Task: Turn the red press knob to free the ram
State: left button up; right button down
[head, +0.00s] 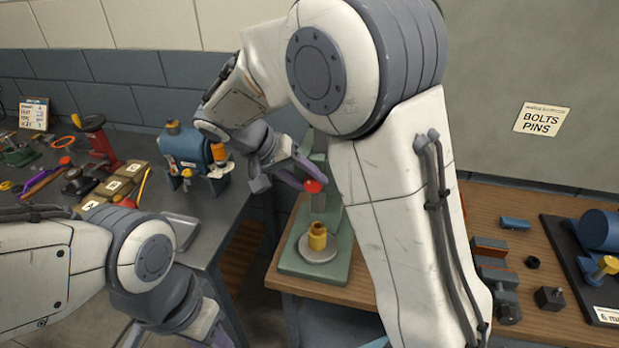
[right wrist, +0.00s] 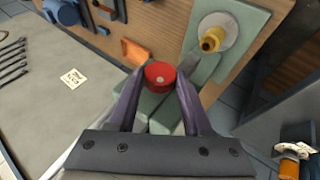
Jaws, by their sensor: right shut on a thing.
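The red press knob (head: 314,186) shows on the green press, high above its base (head: 318,285). It also shows in the right wrist view (right wrist: 160,75), between my two fingertips. My right gripper (head: 298,178) is shut on the knob, with one finger on each side. A grey ram (head: 318,203) shows just below the knob. A yellow part (head: 317,236) stands on the round pale plate (head: 318,250) under it. My right arm hides much of the press column. My left gripper is at the bottom left, cut off by the frame, its fingertips not clear.
A blue machine (head: 187,150) stands on the grey bench at the left, near several small tools and boxes. The wooden table holds orange and grey blocks (head: 490,262) and a dark tray with a blue cylinder (head: 602,230). A gap separates the bench and table.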

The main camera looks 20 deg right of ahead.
jog(key=h, duration=0.1)
jog(key=n+g+h, duration=0.1)
jog(key=h, duration=0.1)
jog(key=g+h, duration=0.1)
jog(key=shift+w+a+f+h, duration=0.2)
jog(key=shift+a+f+h, duration=0.1)
jog(key=shift+f, duration=0.05)
jog(key=shift+f+n+g+h+b, duration=0.2)
jog(key=shift+n+g+h, duration=0.3)
jog(key=shift+h, duration=0.7)
jog(key=shift+f+n+g+h+b, duration=0.1)
jog(key=shift+f+n+g+h, duration=0.25)
jog(key=shift+h, duration=0.85)
jog(key=shift+r+n, duration=0.15)
jog(key=shift+n, duration=0.1)
jog(key=shift+c, duration=1.7)
grip_release()
jog(key=shift+g, duration=0.25)
